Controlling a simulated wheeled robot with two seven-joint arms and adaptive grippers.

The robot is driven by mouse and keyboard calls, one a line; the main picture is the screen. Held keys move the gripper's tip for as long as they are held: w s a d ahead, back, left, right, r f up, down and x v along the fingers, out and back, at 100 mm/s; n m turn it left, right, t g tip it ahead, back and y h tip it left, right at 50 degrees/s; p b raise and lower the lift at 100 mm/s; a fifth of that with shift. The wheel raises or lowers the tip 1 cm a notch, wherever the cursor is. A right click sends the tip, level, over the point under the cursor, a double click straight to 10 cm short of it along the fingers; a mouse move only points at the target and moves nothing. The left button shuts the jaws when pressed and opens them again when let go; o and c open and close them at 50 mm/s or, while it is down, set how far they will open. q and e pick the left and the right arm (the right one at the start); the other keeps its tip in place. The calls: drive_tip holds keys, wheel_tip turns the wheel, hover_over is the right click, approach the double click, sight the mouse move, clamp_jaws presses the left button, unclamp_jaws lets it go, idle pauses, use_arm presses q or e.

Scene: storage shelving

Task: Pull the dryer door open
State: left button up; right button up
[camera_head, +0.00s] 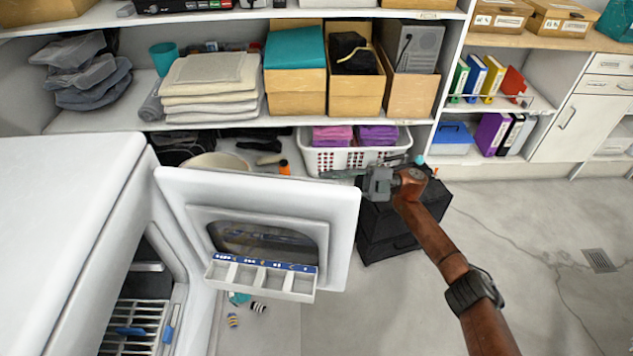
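The white dryer (60,200) stands at the left. Its door (335,235) is swung wide open, with its inner face, window and small compartment tray turned towards me. The dryer's interior (140,310) shows through the opening, with a rack inside. My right gripper (342,175) is at the door's upper free corner, its fingers pointing left along the top edge. The fingers are small and partly blurred against the basket behind. I cannot tell whether they touch the door or are shut. My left gripper is not in view.
Storage shelves (220,122) with towels, boxes and a white basket (345,158) stand behind the door. A black box (385,225) sits on the floor behind my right gripper. Small items lie below the door. The floor at the right (540,260) is clear, with a drain grate (599,261).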

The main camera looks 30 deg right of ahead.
drive_tip(key=v, duration=0.7)
drive_tip(key=shift+d, duration=0.35)
drive_tip(key=shift+s, duration=0.1)
